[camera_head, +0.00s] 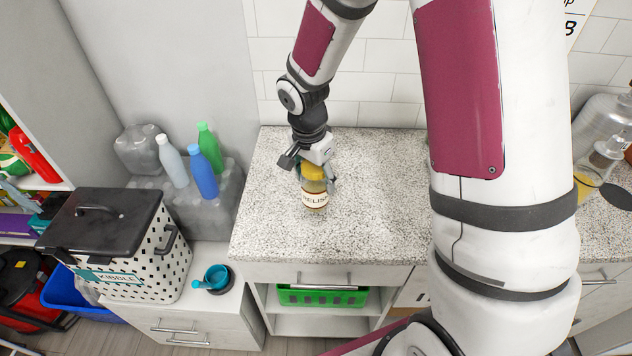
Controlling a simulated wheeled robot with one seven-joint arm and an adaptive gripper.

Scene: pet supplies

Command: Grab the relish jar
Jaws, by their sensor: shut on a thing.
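The relish jar (315,199) stands on the speckled countertop (370,190), left of its middle. It has a yellow top part and a pale label with dark lettering that reads partly as "RELISH". My gripper (316,175) comes down from above and is shut on the upper part of the jar. One finger shows on the right side of the jar. The yellow top is partly hidden by the gripper. The jar looks upright, and its base seems to be on or very close to the counter.
The counter around the jar is clear. Left of it stand blue (203,174), green (209,147) and pale (172,161) bottles. A green basket (322,297) is under the counter. Glass jars stand far right.

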